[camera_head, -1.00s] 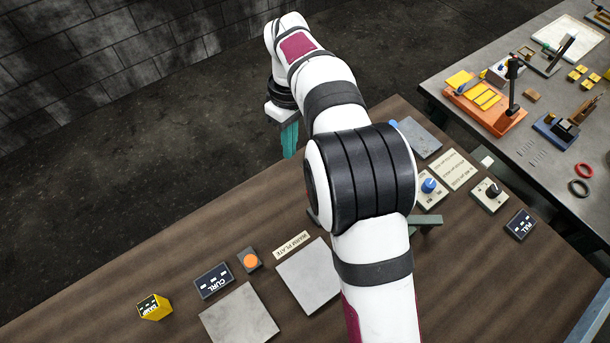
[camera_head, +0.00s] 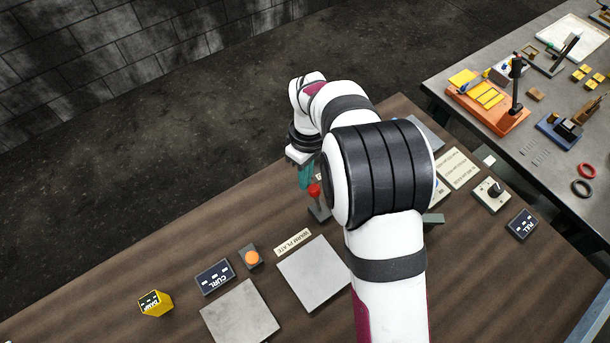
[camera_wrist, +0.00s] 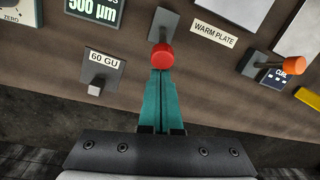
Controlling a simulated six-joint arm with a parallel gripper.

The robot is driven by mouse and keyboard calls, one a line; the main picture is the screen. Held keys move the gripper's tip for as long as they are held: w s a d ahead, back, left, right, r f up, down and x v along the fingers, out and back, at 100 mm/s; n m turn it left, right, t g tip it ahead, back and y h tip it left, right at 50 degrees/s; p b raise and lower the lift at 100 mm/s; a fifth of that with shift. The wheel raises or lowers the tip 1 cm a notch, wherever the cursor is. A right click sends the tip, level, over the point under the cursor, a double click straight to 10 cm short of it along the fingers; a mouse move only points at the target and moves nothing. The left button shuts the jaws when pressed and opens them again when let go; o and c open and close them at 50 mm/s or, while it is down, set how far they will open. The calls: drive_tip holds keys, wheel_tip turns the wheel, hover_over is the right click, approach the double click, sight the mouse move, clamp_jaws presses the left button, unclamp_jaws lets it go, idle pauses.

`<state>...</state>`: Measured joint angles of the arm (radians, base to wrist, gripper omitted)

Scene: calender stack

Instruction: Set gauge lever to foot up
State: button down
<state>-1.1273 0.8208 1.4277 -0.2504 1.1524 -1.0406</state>
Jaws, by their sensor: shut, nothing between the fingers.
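A lever with a red knob (camera_head: 314,190) stands on a small grey plate on the brown bench, left of my arm's big joint. In the wrist view the red knob (camera_wrist: 162,55) sits in front of my fingertips, with its grey plate (camera_wrist: 158,20) beyond. My gripper (camera_head: 306,182) has teal fingers pointing down beside the knob. In the wrist view my gripper (camera_wrist: 161,75) is shut and empty, its tips right at the knob. I cannot tell whether they touch it. No marking for foot up is readable.
In the wrist view a 60 GU sign (camera_wrist: 104,66) and a 500 µm display (camera_wrist: 95,8) are close by. My arm hides part of the bench.

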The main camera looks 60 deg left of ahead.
drive_tip(key=shift+d+r+y, duration=0.3)
drive_tip(key=shift+d+y, duration=0.2)
drive_tip(key=shift+y, duration=0.1)
drive_tip(key=shift+d+r+y, duration=0.35)
drive_tip(key=shift+d+y, duration=0.45)
drive_tip(key=shift+y, duration=0.1)
drive_tip(key=shift+d+r, duration=0.15)
drive_tip(key=shift+d, duration=1.15)
drive_tip(key=shift+d+f, duration=0.2)
drive_tip(key=shift+d, duration=1.1)
drive_tip(key=a+r, duration=0.3)
drive_tip(key=a, duration=0.1)
drive_tip(key=d+r, duration=0.6)
drive_tip(key=shift+d+r, duration=0.15)
drive_tip(key=shift+r, duration=0.05)
